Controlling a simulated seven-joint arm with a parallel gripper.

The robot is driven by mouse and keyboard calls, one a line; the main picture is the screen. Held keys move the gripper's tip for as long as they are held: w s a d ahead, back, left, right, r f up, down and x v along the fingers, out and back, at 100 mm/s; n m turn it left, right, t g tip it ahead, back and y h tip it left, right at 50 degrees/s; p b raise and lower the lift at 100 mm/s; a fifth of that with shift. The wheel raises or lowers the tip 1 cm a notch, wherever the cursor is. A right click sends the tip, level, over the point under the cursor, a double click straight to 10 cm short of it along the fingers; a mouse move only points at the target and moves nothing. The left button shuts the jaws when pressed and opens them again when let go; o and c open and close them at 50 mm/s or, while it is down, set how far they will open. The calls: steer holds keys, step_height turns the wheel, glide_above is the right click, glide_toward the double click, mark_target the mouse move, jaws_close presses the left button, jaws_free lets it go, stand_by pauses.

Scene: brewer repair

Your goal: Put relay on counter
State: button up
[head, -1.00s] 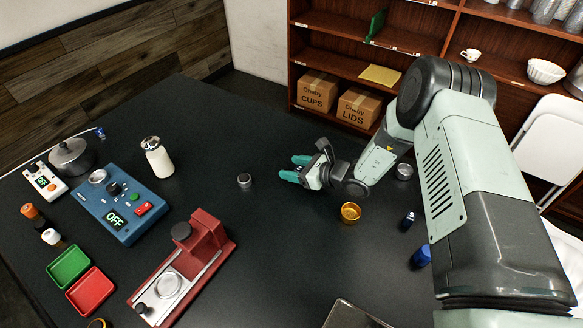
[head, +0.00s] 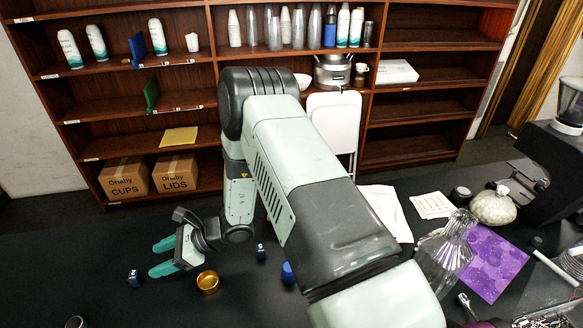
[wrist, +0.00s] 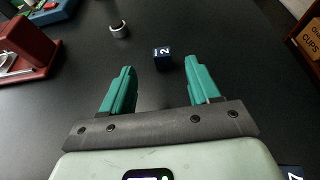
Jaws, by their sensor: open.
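A small dark blue block (head: 134,277) with a white mark lies on the black counter (head: 60,268). It looks like the relay, though no name shows on it. In the wrist view this block (wrist: 162,58) bears a "2" and sits just beyond the fingertips, between their lines. My gripper (head: 153,258) has two teal fingers spread apart with nothing between them. It hangs right of the block in the head view, apart from it. A similar dark block (head: 261,251) stands on the counter right of my gripper.
A gold ring-shaped cup (head: 207,282) and a blue object (head: 287,272) stand near my arm. A glass carafe (head: 445,250) and a purple cloth (head: 492,262) are at right. A dark round knob (wrist: 119,29) and a red machine (wrist: 25,48) show in the wrist view.

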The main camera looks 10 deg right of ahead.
steer(key=s+d+r+n+g+h, duration=0.15)
steer(key=d+r+n, duration=0.35)
steer(key=r, duration=0.7)
steer(key=s+d+r+n+h, duration=0.3)
steer(key=d+r+n, duration=0.15)
steer(key=r, duration=0.75)
steer(key=s+d+r+n+t+h, duration=0.3)
steer(key=s+d+r, duration=0.4)
steer(key=d, duration=0.4)
steer(key=s+d+r+n+t+h, duration=0.4)
steer(key=s+d+r+n+h, duration=0.1)
steer(key=s+d, duration=0.4)
step_height(320, 180, up, 2)
steer(key=shift+s+d+r+h, duration=0.2)
steer(key=shift+d+h, duration=0.25)
steer(key=shift+d, duration=0.65)
